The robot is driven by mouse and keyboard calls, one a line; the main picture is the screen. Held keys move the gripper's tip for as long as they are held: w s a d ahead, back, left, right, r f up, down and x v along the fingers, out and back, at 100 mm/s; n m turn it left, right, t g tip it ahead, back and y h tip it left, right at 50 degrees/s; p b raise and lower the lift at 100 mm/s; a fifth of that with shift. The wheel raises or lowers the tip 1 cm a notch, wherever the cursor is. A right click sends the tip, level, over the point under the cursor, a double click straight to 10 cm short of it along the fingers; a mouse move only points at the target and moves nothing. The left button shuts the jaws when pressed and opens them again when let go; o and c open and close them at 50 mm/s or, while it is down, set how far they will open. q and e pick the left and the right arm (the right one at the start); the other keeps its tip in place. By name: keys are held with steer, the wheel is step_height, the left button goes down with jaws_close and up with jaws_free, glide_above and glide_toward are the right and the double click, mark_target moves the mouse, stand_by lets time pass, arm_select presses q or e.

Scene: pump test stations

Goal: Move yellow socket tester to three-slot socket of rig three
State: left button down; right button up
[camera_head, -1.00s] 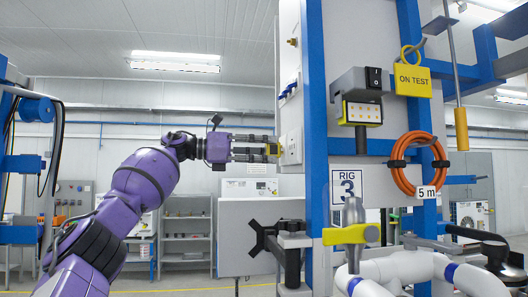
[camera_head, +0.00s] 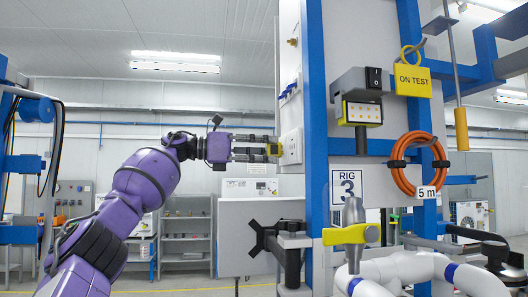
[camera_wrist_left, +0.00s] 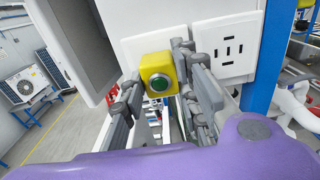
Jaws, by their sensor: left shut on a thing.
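My left gripper (camera_head: 272,149) is shut on the yellow socket tester (camera_wrist_left: 158,74), a small block with a round green button facing the wrist camera. In the head view the tester is at the fingertips, mostly hidden by them, close to a white socket plate (camera_head: 291,148) on the left side of rig three (camera_head: 314,100). In the wrist view a white plate stands behind the tester, its slots hidden. To its right is a white socket (camera_wrist_left: 228,47) with several dark slots. I cannot tell whether the tester touches a plate. My right gripper is not in view.
A yellow-handled valve (camera_head: 350,235) is below. A grey box (camera_wrist_left: 78,45) stands left of the tester.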

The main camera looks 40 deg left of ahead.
arm_select(q)
steer(key=shift+w+d, duration=0.25)
steer(key=shift+w, duration=0.05)
steer(key=c, duration=1.3)
jaws_free()
steer(key=shift+o, duration=0.2)
steer(key=v, duration=1.2)
steer(key=shift+d, duration=0.1)
steer(key=shift+f, duration=0.15)
